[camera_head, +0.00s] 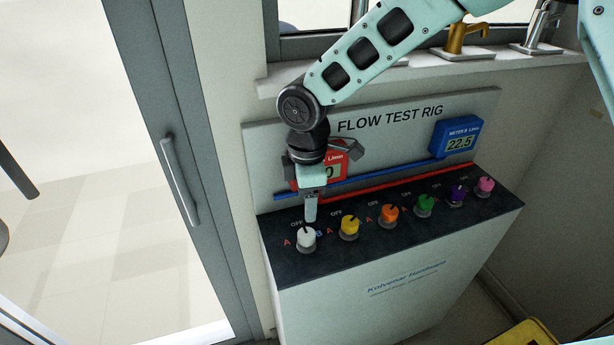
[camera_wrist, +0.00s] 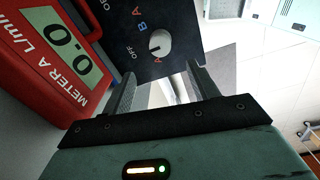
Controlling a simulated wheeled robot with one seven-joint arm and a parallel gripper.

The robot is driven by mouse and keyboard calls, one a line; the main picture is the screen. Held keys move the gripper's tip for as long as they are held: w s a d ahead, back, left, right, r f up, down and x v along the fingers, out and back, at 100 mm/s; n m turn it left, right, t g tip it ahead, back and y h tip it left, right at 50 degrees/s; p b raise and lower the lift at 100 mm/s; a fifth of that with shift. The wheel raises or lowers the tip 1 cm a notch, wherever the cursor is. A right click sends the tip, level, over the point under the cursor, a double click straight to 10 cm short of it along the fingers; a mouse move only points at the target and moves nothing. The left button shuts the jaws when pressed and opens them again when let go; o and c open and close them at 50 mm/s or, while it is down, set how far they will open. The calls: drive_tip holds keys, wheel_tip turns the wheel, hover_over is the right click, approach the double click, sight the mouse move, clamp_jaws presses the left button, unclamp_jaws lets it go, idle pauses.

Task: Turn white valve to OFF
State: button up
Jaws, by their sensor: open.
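The white valve (camera_head: 306,238) is a round knob at the left end of the rig's dark top. The labels OFF, A and B are printed around it. In the wrist view its knob (camera_wrist: 160,43) shows a dark pointer mark, but I cannot tell exactly which label it points at. My gripper (camera_head: 311,219) points down just behind and above the knob, partly covering the labels there. In the wrist view my gripper (camera_wrist: 160,88) has its two fingers apart with nothing between them, and the knob lies beyond the tips. Contact with the knob cannot be made out.
Yellow (camera_head: 349,228), orange (camera_head: 389,215), green, purple and pink valves run rightward along the top. A red meter (camera_wrist: 55,50) reading 0.0 stands close behind my gripper. A blue meter (camera_head: 456,136) reads 22.5. A glass door (camera_head: 178,180) is at left.

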wheel_tip(320, 180, up, 6)
drive_tip(key=shift+r+b, duration=0.25)
drive_tip(key=shift+b, duration=0.1)
drive_tip(key=shift+s, duration=0.1)
drive_tip(key=s+d+m, duration=0.5)
drive_tip(key=s, duration=0.7)
drive_tip(key=s+d+r+m, duration=0.1)
drive_tip(key=s+d+m, duration=0.5)
drive_tip(key=s, duration=0.6)
drive_tip(key=shift+d+m+y+b, duration=0.3)
drive_tip(key=shift+b, duration=0.1)
